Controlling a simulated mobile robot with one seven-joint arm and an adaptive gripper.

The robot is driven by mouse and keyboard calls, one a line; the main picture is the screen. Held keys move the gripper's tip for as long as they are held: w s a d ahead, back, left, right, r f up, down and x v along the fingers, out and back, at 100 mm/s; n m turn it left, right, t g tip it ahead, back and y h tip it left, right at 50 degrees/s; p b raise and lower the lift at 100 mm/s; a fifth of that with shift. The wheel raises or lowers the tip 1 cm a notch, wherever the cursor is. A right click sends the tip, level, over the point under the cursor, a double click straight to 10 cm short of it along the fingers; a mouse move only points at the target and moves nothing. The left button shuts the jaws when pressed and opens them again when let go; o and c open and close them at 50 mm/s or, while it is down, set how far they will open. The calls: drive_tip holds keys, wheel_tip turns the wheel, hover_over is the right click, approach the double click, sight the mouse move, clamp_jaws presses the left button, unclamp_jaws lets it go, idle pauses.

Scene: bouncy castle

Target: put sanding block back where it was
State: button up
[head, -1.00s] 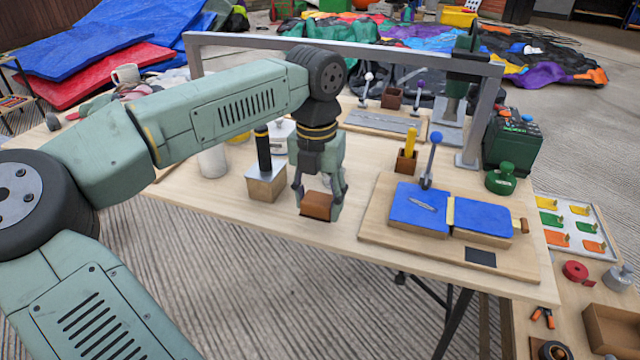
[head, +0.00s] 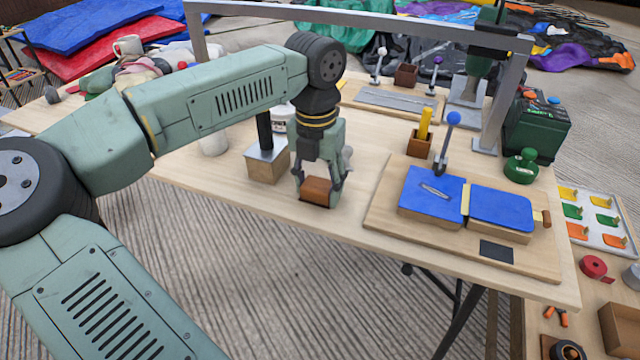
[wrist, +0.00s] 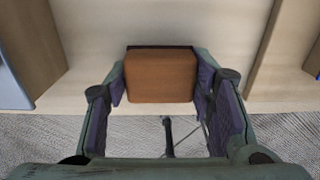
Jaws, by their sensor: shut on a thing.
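The sanding block is a small reddish-brown block (head: 317,191) near the front edge of the wooden table. My gripper (head: 318,186) points down and is shut on it, with one finger on each side. In the wrist view the block (wrist: 160,77) sits level between the two finger pads, over the pale tabletop beside its front edge. A thin dark strip shows along its far side. I cannot tell whether its underside touches the table.
A wooden block with a black post (head: 267,163) stands close left of my gripper. To the right is a wooden board (head: 385,205) with blue pads (head: 502,208), a blue-knobbed lever (head: 446,140) and a dark patch (head: 496,250). A grey metal frame (head: 400,22) spans behind my arm.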

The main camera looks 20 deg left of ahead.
drive_tip(key=o, duration=1.4)
drive_tip(key=shift+f, duration=0.15)
drive_tip(key=shift+o, duration=0.2)
